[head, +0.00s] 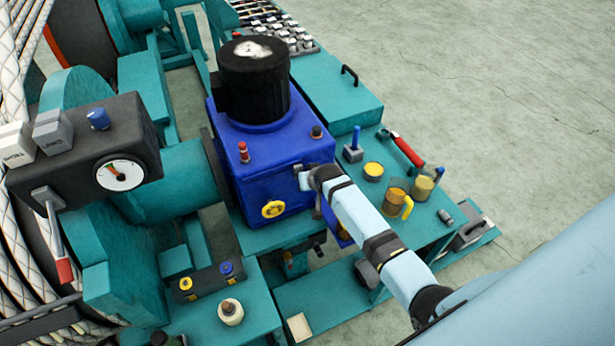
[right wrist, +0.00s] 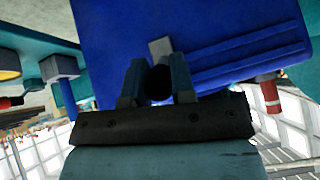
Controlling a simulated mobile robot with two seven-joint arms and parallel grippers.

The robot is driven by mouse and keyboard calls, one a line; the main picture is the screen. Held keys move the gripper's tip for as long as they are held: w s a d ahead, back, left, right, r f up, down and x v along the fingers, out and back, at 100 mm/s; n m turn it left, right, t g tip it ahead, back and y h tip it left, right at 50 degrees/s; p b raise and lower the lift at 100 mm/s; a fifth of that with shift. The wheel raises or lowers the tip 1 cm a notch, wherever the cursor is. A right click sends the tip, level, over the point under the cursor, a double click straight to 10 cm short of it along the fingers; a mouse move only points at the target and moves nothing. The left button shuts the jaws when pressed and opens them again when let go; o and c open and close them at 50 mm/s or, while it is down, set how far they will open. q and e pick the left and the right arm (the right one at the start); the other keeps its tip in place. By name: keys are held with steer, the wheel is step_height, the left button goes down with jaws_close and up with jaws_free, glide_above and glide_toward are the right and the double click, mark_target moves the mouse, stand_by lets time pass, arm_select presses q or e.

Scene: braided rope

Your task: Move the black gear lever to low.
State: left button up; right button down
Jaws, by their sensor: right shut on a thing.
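The black gear lever (right wrist: 159,84) shows in the right wrist view as a dark round end between my two fingers. A short grey piece (right wrist: 160,47) lies just beyond it against the blue gearbox. In the head view my right gripper (head: 310,180) is at the right front side of the blue gearbox (head: 268,170) and hides the lever. In the right wrist view my right gripper (right wrist: 157,78) is shut on the lever, one finger on each side. Low and high marks cannot be made out. My left gripper is not in view.
A dark control box with a dial (head: 121,175) is at left. A teal bench (head: 425,215) with cups and tools lies right of the gearbox. Open floor lies beyond.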

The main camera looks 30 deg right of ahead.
stand_by(0.4)
steer(key=c, duration=1)
jaws_free()
steer(key=shift+w, duration=0.1)
steer(key=shift+o, duration=0.2)
steer(key=v, duration=1.4)
steer(key=shift+w, duration=0.1)
steer(key=s+a+f+n+t+y, duration=0.1)
steer(key=s+a, duration=0.4)
steer(key=s, duration=0.6)
steer(key=s+a+f+n+t+y, duration=0.1)
steer(key=s+a+f+n, duration=0.3)
steer(key=s, duration=0.7)
steer(key=a+t, duration=0.1)
steer(key=a, duration=0.1)
steer(key=shift+s+a+f+y+p, duration=0.2)
steer(key=shift+a+f+y+p, duration=0.05)
steer(key=shift+a+y+p, duration=0.1)
